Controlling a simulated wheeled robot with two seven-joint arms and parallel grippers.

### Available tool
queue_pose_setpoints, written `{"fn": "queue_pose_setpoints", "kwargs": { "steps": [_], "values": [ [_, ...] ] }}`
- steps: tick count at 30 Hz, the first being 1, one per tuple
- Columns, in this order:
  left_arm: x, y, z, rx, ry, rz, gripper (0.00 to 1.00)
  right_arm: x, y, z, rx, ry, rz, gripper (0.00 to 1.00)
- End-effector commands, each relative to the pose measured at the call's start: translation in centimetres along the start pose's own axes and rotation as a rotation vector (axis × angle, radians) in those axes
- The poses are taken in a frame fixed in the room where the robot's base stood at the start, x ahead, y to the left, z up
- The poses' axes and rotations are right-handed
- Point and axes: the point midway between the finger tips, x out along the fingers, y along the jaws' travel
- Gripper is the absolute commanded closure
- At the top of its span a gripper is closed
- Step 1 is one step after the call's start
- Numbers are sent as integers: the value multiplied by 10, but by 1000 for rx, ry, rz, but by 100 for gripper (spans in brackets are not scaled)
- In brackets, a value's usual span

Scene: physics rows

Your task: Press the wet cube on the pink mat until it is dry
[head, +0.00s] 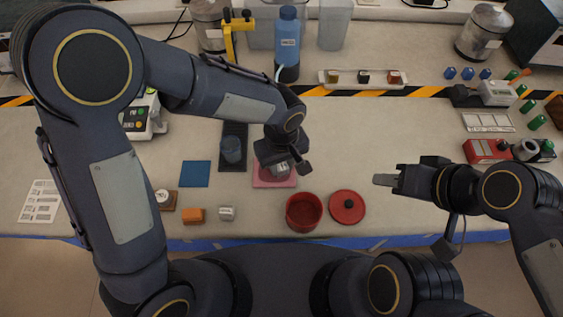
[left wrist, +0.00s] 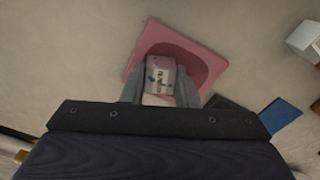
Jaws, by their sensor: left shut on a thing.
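The pink mat (head: 261,183) lies on the table in the middle of the head view, mostly under my left gripper (head: 281,169). In the left wrist view the pink mat (left wrist: 146,42) shows a darker round patch. My left gripper (left wrist: 160,88) is shut on a pale cube (left wrist: 160,72) with small dark marks, and holds it over that patch. I cannot tell whether the cube touches the mat. My right gripper (head: 384,180) is at the right of the mat, away from it; its finger gap cannot be made out.
A red bowl (head: 303,212) and a red lid (head: 347,206) stand in front of the mat. A blue square (head: 195,174), a dark tray with a cup (head: 233,148), an orange block (head: 193,215) and a grey block (head: 227,213) are to the left. Table is clear between mat and right gripper.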

Motion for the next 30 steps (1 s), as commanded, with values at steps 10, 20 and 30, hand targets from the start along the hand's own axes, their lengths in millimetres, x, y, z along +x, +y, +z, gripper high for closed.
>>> {"fn": "queue_pose_setpoints", "kwargs": {
  "steps": [10, 20, 30],
  "values": [
    [-2, -2, 0, 0, -2, -3, 93, -2, -1, -1, 0, 0, 0, 64],
    [-14, -6, -2, 0, -2, -2, 93, -7, -3, -4, 0, 0, 0, 64],
    [-13, -6, -2, 0, -1, -1, 93, -7, -3, -3, 0, 0, 0, 64]
  ]
}}
